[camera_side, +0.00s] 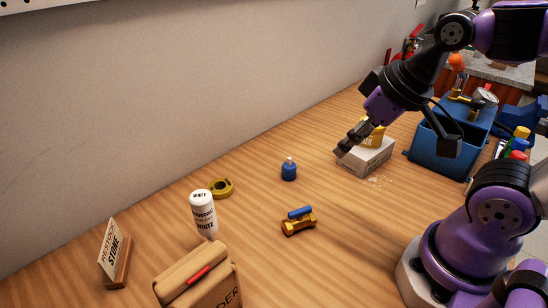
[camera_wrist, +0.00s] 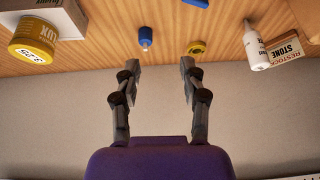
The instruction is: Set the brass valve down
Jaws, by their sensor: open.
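The brass valve (camera_side: 298,225) with a blue handle rests on the wooden bench in the middle of the side view. In the wrist view only a bit of blue, probably its handle (camera_wrist: 195,3), shows at the top edge. My gripper (camera_side: 396,149) is up and to the right of the valve, apart from it, near the white box. In the wrist view my gripper (camera_wrist: 160,64) has its two fingers spread wide with nothing between them.
A white box (camera_side: 362,159) with a yellow tin (camera_wrist: 34,42) is close to my gripper. A blue crate (camera_side: 437,148) is at right. Bench around the valve is clear.

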